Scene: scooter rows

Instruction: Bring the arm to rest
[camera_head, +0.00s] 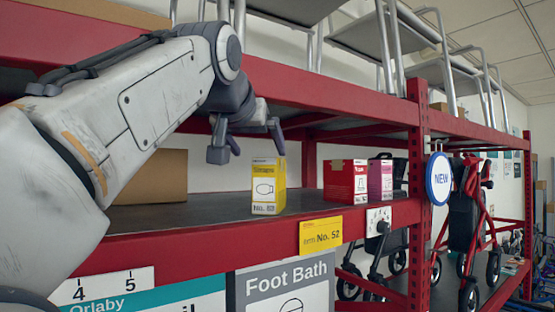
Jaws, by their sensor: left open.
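My left arm (150,100) comes in from the left and reaches over the red shelf. My left gripper (249,150) hangs open and empty, fingers pointing down, just above a yellow and white box (269,188). The box stands upright on the dark shelf board (225,212), near its front edge. The fingers look apart from the box, though the exact gap is hard to judge. My right gripper is not in view.
A red box (345,180) and a pink box (380,179) stand farther right on the shelf. A brown carton (150,178) is partly behind my arm. The red upper beam (330,92) runs close to my gripper. Red walkers (467,215) stand at right.

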